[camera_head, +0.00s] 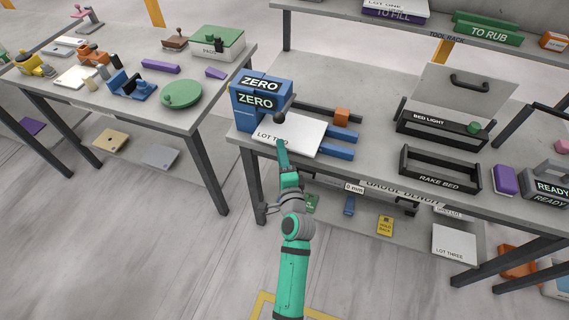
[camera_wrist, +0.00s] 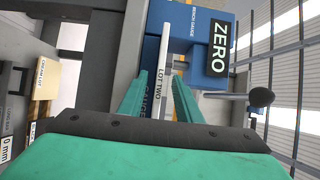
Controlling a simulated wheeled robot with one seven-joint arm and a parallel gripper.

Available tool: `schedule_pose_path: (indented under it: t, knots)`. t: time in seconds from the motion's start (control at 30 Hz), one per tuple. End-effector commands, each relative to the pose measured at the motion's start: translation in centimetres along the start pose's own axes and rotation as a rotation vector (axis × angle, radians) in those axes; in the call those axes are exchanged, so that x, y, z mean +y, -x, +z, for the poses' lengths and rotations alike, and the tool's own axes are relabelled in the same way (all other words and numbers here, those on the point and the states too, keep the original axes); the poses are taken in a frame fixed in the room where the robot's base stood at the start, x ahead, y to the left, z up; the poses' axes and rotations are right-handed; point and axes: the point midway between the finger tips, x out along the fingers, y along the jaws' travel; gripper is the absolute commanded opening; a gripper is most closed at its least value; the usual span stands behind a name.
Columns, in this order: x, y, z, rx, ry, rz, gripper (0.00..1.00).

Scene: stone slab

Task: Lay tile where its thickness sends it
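The white tile marked LOT TWO (camera_head: 300,134) lies roughly flat on the blue bench gauge (camera_head: 246,112), across its blue rails, its far side near the two black ZERO displays. In the wrist view the tile (camera_wrist: 165,60) shows nearly edge-on between my fingers. My gripper (camera_head: 280,146) is at the tile's near edge. In the wrist view its green fingers (camera_wrist: 159,76) stand apart on either side of the tile, with a gap visible on the left. The fingertips' contact is hard to see. Another white tile marked LOT THREE (camera_head: 454,243) lies on the lower shelf.
Right of the gauge stand the black rake bed (camera_head: 440,168), the bed light (camera_head: 442,128) and a purple block (camera_head: 504,180). A yellow hold-back card (camera_head: 385,225) is on the lower shelf. Another cluttered bench (camera_head: 130,120) is left, across open floor.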

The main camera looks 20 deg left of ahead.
Motion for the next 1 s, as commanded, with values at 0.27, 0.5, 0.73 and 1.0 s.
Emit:
schedule_pose_path:
  t: [0.27,0.5,0.73,1.0]
  knots:
    - [0.0,-3.3,-0.1,0.001,0.000,0.000,0.31]
    - [0.0,-4.0,-0.3,0.005,0.000,0.000,0.31]
    - [0.0,-4.0,-0.3,0.005,0.000,0.000,0.22]
    - [0.0,-3.9,-0.5,0.008,0.000,0.000,0.00]
